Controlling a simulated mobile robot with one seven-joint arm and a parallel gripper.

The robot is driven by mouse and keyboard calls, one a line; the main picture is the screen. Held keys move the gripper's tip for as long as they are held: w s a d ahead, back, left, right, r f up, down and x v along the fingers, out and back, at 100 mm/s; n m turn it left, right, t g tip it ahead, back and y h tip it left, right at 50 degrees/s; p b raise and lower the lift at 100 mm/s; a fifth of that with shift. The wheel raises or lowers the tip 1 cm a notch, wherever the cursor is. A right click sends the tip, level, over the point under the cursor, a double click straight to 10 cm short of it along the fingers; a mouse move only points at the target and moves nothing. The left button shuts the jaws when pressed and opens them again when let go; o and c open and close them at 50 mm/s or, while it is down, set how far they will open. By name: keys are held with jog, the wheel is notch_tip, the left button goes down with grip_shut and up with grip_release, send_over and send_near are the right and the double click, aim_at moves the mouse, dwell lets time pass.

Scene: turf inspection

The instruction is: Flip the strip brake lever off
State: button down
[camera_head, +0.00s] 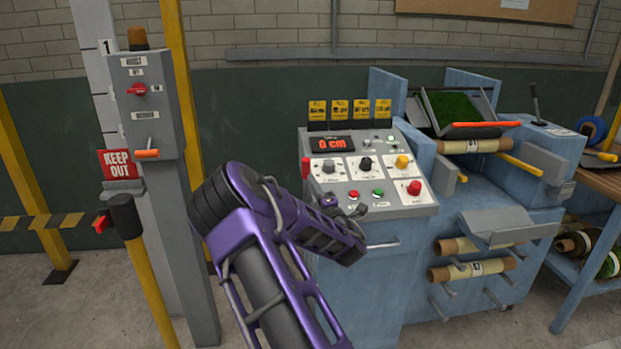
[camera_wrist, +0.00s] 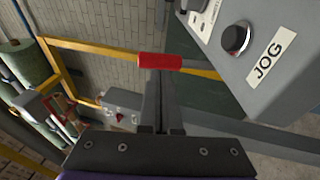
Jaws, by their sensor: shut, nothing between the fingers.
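A red-gripped lever (camera_head: 306,168) stands at the left edge of the control console (camera_head: 420,211). I cannot read a label that names it as the strip brake lever. In the wrist view a red grip (camera_wrist: 160,61) lies crosswise at the ends of my fingers; it may be the same lever, and I cannot tell whether they touch it. My gripper (camera_wrist: 160,88) is shut and empty. In the head view my purple arm reaches to the console's front left, and my gripper (camera_head: 352,208) is small beside the lower buttons.
The console carries knobs, buttons, a red display (camera_head: 332,144) and a red stop button (camera_head: 414,187). In the wrist view a black JOG button (camera_wrist: 236,38) is close on the right. A yellow post and grey switch cabinet (camera_head: 150,105) stand left. Sample rolls (camera_head: 472,268) are on the blue bench.

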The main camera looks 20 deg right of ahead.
jog(key=shift+x, duration=1.25)
jog(key=shift+r, duration=0.1)
